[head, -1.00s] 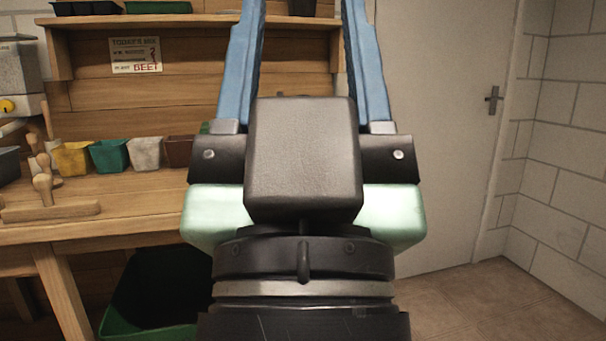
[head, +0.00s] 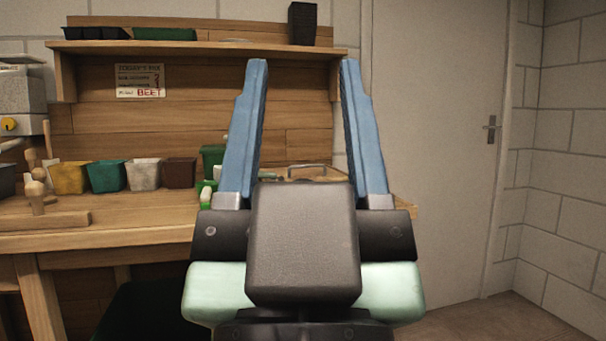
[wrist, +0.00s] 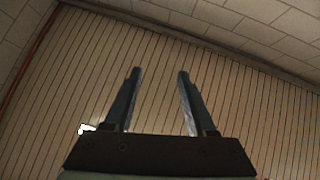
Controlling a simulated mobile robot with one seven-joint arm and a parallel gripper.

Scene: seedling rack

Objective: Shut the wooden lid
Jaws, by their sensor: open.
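My gripper (head: 304,68) is open and empty, its two blue fingers pointing up in front of the bench in the head view. In the wrist view my gripper (wrist: 158,72) shows against a plank ceiling, with nothing between the fingers. I cannot clearly make out a wooden lid. A thin grey handle-like bar (head: 307,166) with some wood beside it shows between the fingers, at the bench's right end. My gripper hides most of that spot, so I cannot tell whether this is the lid or how it stands.
The wooden bench (head: 130,220) carries yellow (head: 70,178), teal (head: 107,176), white (head: 144,174) and brown (head: 180,172) pots and a green container (head: 212,160). A shelf (head: 200,47) holds trays and a dark pot stack (head: 302,23). A white door (head: 430,150) stands right.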

